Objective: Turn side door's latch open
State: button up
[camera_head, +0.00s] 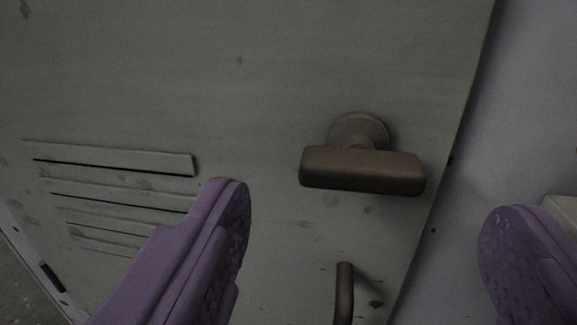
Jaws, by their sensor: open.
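The side door (265,85) is a worn grey-green panel that fills most of the view, with its edge on the right. The latch (362,170) is a brown T-shaped handle on a round base, near that edge, with its bar lying roughly level. My gripper (364,228) shows as two purple fingers, spread wide and empty. The left finger is below and left of the latch; the right finger is below and right of it, past the door's edge. The latch appears between and beyond the fingertips, not gripped.
A brown bar handle (344,292) stands out from the door below the latch, between the fingers. Louvre slots (115,170) are on the door at left, partly behind the left finger. A pale grey surface (525,110) lies right of the door's edge. Floor shows at lower left.

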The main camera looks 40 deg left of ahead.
aim_at(362, 178)
jog(key=b+x, duration=0.1)
jog(key=x, duration=0.3)
jog(key=shift+w+a, duration=0.1)
jog(key=shift+w, duration=0.1)
jog(key=shift+c, duration=0.2)
jog(key=c, duration=1)
